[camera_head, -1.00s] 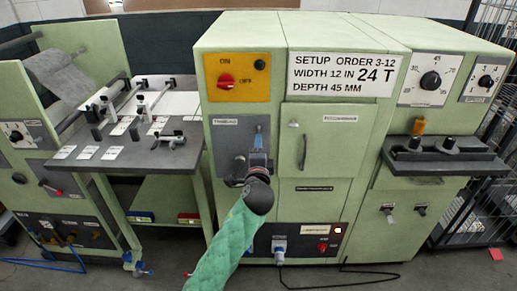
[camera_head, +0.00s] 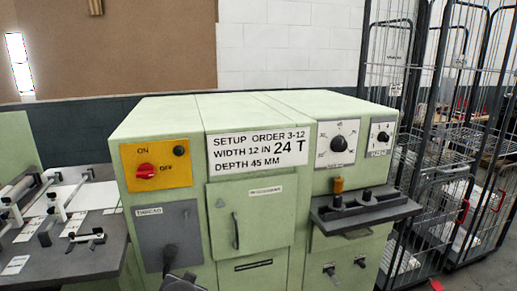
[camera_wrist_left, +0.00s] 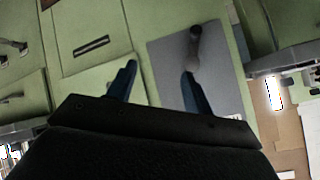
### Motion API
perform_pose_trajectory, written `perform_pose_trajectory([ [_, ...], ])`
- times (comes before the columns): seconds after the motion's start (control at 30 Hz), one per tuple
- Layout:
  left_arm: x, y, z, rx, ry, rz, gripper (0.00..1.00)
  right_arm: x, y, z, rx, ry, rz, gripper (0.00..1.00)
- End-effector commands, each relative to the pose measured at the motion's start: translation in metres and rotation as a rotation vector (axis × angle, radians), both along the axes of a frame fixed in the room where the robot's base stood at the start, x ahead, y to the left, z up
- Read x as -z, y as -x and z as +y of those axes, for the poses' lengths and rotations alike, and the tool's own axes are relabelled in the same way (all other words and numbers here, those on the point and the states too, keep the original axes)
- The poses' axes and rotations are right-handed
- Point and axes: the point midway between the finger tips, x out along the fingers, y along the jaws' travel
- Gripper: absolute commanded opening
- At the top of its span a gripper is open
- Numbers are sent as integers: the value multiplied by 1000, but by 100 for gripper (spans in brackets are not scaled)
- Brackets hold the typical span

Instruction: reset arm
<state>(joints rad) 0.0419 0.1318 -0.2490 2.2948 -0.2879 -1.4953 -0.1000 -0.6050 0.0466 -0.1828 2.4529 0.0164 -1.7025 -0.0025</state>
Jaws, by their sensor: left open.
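My left gripper (camera_wrist_left: 160,69) shows in the left wrist view with its two blue fingers spread and nothing between them. It faces the green machine front, tilted in that view. The dark lever (camera_wrist_left: 195,45) on the grey thread panel (camera_wrist_left: 222,65) lies just beyond the fingertip on the right; I cannot tell whether they touch. In the head view the lever (camera_head: 170,255) stands on the thread panel (camera_head: 148,224), and only a dark bit, probably of my left gripper, shows at the bottom edge below it. My right gripper is in neither view.
The green machine (camera_head: 155,118) carries a yellow switch panel (camera_head: 185,165), a closed door (camera_head: 262,215) and a protruding dark shelf (camera_head: 385,208). A grey worktable (camera_head: 85,258) with clamps is at left. Wire cage trolleys (camera_head: 440,150) stand at right.

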Motion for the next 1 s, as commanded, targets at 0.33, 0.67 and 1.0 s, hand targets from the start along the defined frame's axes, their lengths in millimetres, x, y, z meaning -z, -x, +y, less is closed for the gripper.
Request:
perform_pose_trajectory([
  [0.33, 80, 120, -28, -2, 262, 323, 51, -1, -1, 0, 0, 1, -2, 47],
  [0.67, 141, 233, -40, 0, 360, 533, 51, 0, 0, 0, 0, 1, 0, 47],
  [1.0, 194, 329, -42, -45, 378, 712, 51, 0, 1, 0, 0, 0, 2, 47],
])
